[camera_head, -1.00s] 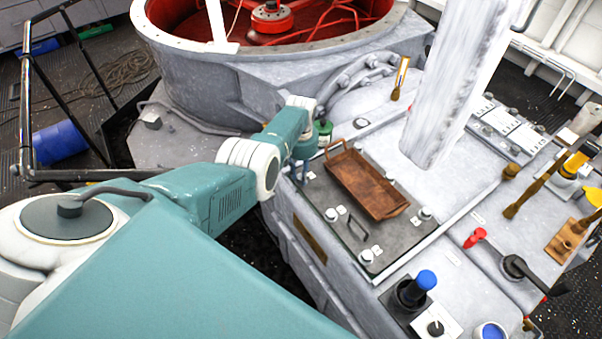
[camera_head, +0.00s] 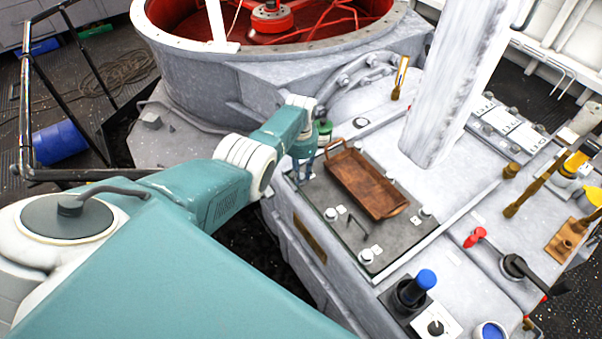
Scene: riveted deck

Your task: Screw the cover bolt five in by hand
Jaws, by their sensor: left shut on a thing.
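The dark grey cover plate (camera_head: 390,238) lies on the grey housing, with bolts at its corners and edges. Bolts show at its left edge (camera_head: 331,214), front corner (camera_head: 366,256) and right side (camera_head: 425,212). My left gripper (camera_head: 303,176) points down at the plate's far left corner. It is shut on what appears to be a cover bolt there, mostly hidden by the fingers. I cannot tell how deep that bolt sits. My right gripper is not in view.
A brown tray (camera_head: 345,168) lies on the cover, just right of my left gripper. A green-topped object (camera_head: 325,130) stands close behind the gripper. A white column (camera_head: 432,110) rises to the right. A blue-topped knob (camera_head: 426,280) and red-capped handle (camera_head: 475,237) stand in front right.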

